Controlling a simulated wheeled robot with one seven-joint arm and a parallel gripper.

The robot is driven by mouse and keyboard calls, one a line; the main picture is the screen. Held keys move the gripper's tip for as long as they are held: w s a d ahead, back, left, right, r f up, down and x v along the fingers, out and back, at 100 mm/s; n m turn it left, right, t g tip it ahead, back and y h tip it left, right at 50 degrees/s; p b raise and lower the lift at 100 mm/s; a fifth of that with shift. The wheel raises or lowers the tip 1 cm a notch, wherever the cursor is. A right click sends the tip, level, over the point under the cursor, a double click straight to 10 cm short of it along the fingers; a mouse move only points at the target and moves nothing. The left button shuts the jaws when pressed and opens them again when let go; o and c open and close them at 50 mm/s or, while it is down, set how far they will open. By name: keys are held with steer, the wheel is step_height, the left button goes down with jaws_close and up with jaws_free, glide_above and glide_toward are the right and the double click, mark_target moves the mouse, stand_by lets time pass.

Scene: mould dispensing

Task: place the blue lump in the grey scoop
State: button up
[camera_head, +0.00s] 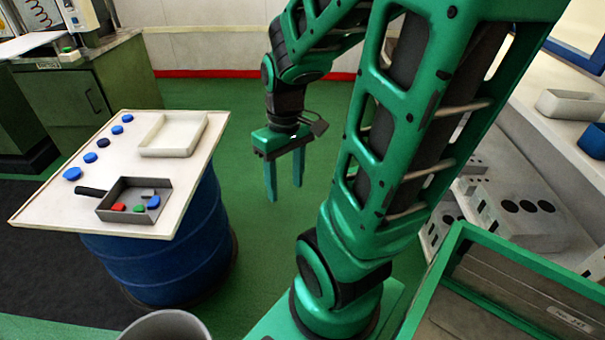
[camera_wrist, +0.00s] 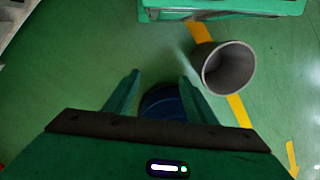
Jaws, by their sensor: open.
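The grey scoop (camera_head: 165,216), a square tray with a black handle (camera_head: 90,191), lies near the front of the white board. My gripper (camera_head: 285,195) hangs right of the board, fingers down, open and empty. It also shows in the wrist view (camera_wrist: 159,78), apart from all lumps.
The white board (camera_head: 50,208) rests on a blue drum (camera_head: 160,262). A shallow white tray (camera_head: 172,152) lies at its back right. A grey bucket (camera_wrist: 228,69) stands on the floor. A green-rimmed bin (camera_head: 428,283) is at the right front. Green floor is free beside the drum.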

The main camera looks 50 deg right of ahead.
steer(key=s+r+m, duration=0.4)
steer(key=s+r, duration=0.1)
steer(key=s, duration=0.1)
steer(key=shift+d+m+h, duration=0.2)
steer(key=shift+m+h, duration=0.1)
steer(key=shift+m, duration=0.1)
steer(key=shift+w, duration=0.1)
steer(key=shift+w+f, duration=0.2)
steer(key=shift+w, duration=0.4)
